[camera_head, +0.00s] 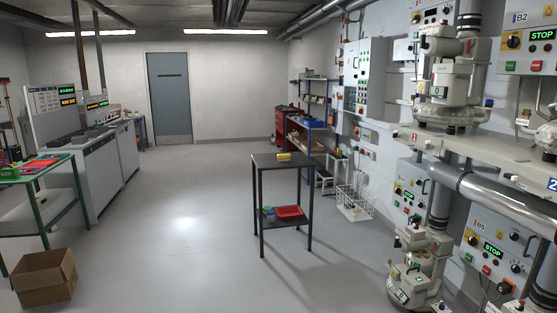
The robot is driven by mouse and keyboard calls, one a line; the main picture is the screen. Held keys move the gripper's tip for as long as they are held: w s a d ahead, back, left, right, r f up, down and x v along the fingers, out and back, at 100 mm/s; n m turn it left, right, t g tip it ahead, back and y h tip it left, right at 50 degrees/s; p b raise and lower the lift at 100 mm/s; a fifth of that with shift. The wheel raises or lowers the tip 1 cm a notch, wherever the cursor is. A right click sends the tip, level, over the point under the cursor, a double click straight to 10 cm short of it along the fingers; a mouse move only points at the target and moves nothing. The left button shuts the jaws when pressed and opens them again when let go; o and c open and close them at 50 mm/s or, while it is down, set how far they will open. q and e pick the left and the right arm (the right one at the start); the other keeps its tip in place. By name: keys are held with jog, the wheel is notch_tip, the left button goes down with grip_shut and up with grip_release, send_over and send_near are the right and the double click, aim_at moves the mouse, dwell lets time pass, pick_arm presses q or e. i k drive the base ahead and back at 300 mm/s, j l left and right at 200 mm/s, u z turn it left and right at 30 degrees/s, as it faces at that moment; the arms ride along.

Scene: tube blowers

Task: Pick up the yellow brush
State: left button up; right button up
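A small yellow object (284,157), which looks like the yellow brush, lies on the top of a dark two-level table (265,163) in the middle of the room. It is too small to make out bristles or a handle. The table stands some distance away on the open floor. Neither of my grippers shows in the head view.
The table's lower shelf holds a red tray (289,213). A cardboard box (45,277) and a green-framed table (79,190) are at the left. White machinery (410,265) lines the right, with a wire rack (353,203) near it. The floor before the table is clear.

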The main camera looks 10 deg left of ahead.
aim_at(287, 157)
jog(key=i+u, duration=0.15)
jog(key=i, duration=3.35)
jog(key=i+z, duration=0.15)
jog(key=i, duration=0.4)
jog(key=i+j+z, duration=0.15)
jog(key=i, duration=0.35)
jog(key=i+j+z, duration=0.15)
jog(key=i, duration=0.4)
